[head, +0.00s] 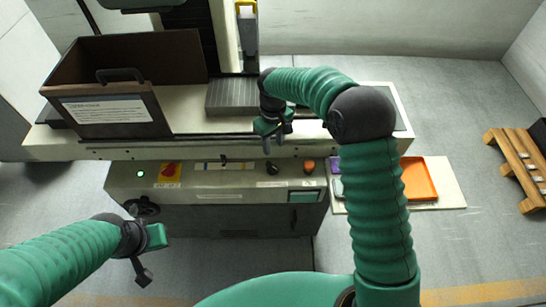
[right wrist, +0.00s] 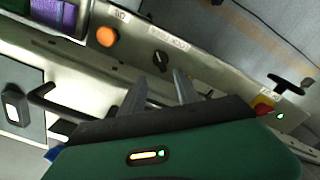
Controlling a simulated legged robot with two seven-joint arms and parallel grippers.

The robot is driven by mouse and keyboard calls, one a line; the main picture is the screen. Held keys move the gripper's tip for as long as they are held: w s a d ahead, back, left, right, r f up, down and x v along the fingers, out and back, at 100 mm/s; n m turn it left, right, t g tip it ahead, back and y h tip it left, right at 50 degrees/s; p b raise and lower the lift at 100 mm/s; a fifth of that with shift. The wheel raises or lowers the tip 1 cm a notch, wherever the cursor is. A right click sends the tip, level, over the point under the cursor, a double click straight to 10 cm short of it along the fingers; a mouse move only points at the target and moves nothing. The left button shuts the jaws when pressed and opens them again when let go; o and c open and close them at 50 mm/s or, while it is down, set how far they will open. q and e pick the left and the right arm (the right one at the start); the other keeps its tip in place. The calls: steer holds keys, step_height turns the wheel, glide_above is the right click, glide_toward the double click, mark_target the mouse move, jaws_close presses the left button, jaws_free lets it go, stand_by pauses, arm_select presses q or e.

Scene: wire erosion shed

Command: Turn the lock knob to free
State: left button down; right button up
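The lock knob, a small black rotary knob (head: 272,168), sits on the pale front control panel beside an orange button. It also shows in the right wrist view (right wrist: 160,60) with a label beside it. My right gripper (head: 271,140) is above the knob in the head view. In the right wrist view its two grey fingers (right wrist: 160,78) stand apart with nothing between them, and the knob shows just beyond and between their tips. I see no contact. My left gripper (head: 146,265) is low at the left, away from the panel; its fingers do not show clearly.
The panel also carries the orange button (head: 309,166), a red and yellow switch (head: 169,172) and a green light (head: 140,173). A brown open box (head: 190,55) stands on the machine. An orange tray (head: 418,180) lies at right. A wooden pallet (head: 518,170) is farther right.

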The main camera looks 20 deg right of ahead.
step_height(320, 180, up, 4)
steer(key=shift+r, duration=0.1)
steer(key=shift+s, duration=0.1)
stand_by(0.3)
steer(key=s+d+f+m+t, duration=0.1)
steer(key=s+m, duration=0.1)
steer(key=s, duration=0.9)
steer(key=s+d+m+t, duration=0.1)
steer(key=s+d+m, duration=0.1)
steer(key=s, duration=0.9)
steer(key=shift+f+t, duration=0.3)
steer(key=shift+f, duration=0.05)
steer(key=shift+s+a, duration=0.1)
steer(key=shift+s, duration=0.05)
